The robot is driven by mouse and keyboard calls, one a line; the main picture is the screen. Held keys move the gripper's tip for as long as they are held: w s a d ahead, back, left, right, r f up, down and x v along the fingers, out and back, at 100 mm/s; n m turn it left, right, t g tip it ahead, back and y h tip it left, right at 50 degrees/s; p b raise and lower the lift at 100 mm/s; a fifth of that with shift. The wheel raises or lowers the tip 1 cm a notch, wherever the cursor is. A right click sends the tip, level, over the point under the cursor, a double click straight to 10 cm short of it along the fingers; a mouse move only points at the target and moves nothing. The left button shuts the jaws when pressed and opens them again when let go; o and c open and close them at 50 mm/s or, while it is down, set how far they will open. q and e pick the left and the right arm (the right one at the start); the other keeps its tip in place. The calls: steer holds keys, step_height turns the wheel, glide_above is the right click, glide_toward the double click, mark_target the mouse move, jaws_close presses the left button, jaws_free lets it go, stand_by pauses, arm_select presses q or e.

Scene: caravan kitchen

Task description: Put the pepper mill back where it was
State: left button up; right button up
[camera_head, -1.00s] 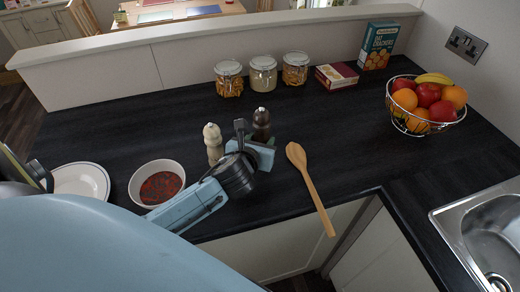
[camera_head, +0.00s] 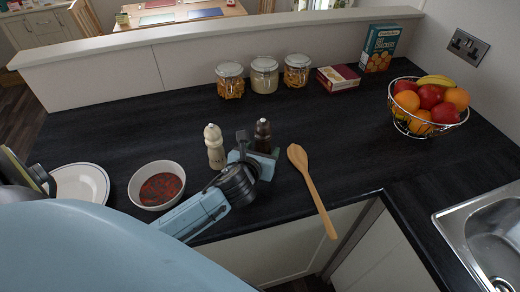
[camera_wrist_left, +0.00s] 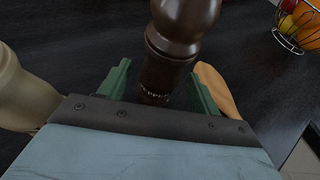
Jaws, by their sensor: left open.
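The dark brown pepper mill (camera_head: 263,136) stands upright on the black counter, just right of the cream mill (camera_head: 215,148). In the left wrist view the pepper mill (camera_wrist_left: 180,30) rises between the green fingers of my left gripper (camera_wrist_left: 160,80), with its lettering facing the palm. My left gripper (camera_head: 256,155) is open around the mill's lower part, with a gap showing beside each finger. The gripper partly hides the mill's base in the head view. My right gripper is out of view.
A wooden spoon (camera_head: 312,188) lies just right of the gripper, its handle over the counter's front edge. A bowl of red food (camera_head: 137,190) and a plate (camera_head: 98,180) are at left. Glass jars (camera_head: 264,76), boxes and a fruit basket (camera_head: 408,124) stand farther back.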

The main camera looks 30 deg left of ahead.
arm_select(q)
steer(key=shift+r, duration=0.2)
steer(key=p+v, duration=0.1)
steer(key=v, duration=1.1)
steer(key=shift+f, duration=0.15)
